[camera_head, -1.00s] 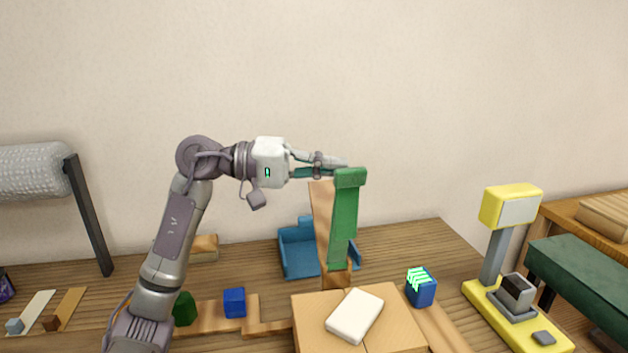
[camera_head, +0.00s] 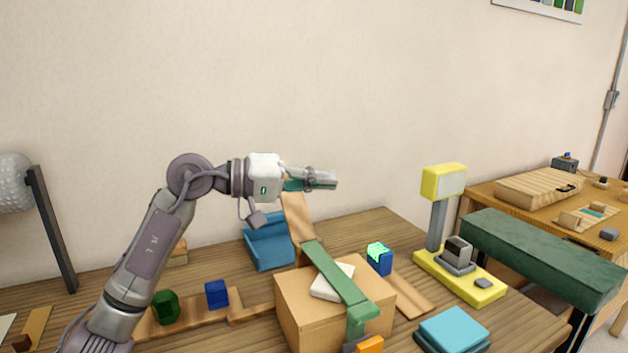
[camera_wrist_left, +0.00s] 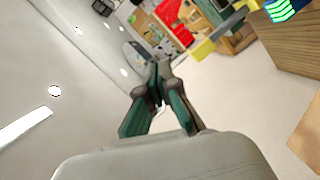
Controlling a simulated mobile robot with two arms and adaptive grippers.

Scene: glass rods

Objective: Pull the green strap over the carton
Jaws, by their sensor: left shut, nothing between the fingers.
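The carton (camera_head: 292,301) is a brown box on the table, with a white pad (camera_head: 331,282) on its top. The green strap (camera_head: 338,272) lies across the carton's top and over the white pad. Its thicker near end (camera_head: 361,321) hangs at the carton's front edge. My left gripper (camera_head: 334,180) is shut and empty, in the air above and behind the carton, apart from the strap. Its shut fingers also show in the left wrist view (camera_wrist_left: 160,75). My right gripper is not in view.
A blue tray (camera_head: 268,246) stands behind the carton. A blue cube (camera_head: 216,294) and a dark green block (camera_head: 166,306) sit at left. A second blue block (camera_head: 380,259) and a yellow scale-like device (camera_head: 460,275) stand at right. Turquoise pads (camera_head: 453,331) lie front right.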

